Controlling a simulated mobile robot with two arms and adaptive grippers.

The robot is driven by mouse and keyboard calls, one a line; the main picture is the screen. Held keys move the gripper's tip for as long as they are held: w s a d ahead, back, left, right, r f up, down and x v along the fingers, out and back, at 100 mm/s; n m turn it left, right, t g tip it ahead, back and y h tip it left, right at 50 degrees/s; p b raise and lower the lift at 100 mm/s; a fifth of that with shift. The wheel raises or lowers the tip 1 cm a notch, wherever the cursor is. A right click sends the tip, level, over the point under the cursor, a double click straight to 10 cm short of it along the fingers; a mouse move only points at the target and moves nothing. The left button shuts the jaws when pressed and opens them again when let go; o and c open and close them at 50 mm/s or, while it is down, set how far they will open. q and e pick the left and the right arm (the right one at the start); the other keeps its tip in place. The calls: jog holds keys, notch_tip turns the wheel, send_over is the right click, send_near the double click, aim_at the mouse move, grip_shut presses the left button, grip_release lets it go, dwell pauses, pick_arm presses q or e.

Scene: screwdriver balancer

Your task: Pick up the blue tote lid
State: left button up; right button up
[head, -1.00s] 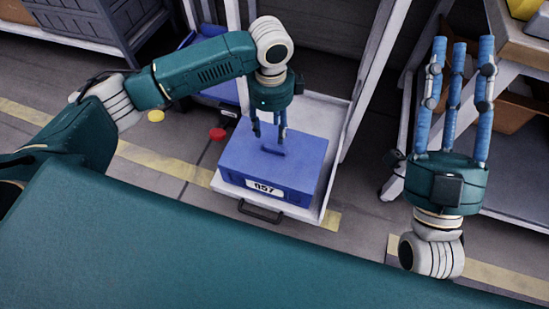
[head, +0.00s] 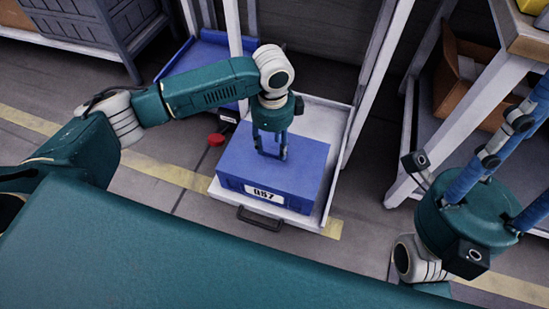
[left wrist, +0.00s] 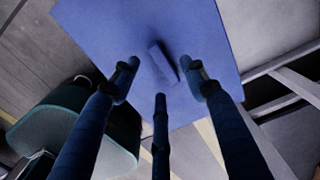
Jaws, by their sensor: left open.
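The blue tote (head: 265,195) has a white label reading 057 and sits on a pale pull-out tray (head: 340,125). Its flat blue lid (head: 305,165) also shows in the left wrist view (left wrist: 205,40). A bar handle (left wrist: 164,63) stands at the lid's middle. My left gripper (head: 270,153) points down over the lid, open. In the left wrist view its fingers (left wrist: 160,78) are spread on either side of the handle, with a gap to it. Whether the fingertips touch the lid is unclear. My right gripper (head: 522,160) is at the right, fingers apart, fingertips beyond the picture edge.
White rack posts (head: 375,85) rise beside the tray. A black pull handle (head: 259,218) is on the tray's front. A red knob (head: 216,140) is left of the tote.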

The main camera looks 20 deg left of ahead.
aim_at(274, 153)
pick_arm(q)
notch_tip(274, 153, down, 4)
jog(key=shift+w+r+b, duration=0.1)
jog(key=shift+b, duration=0.65)
jog(key=shift+r, duration=0.1)
grip_shut()
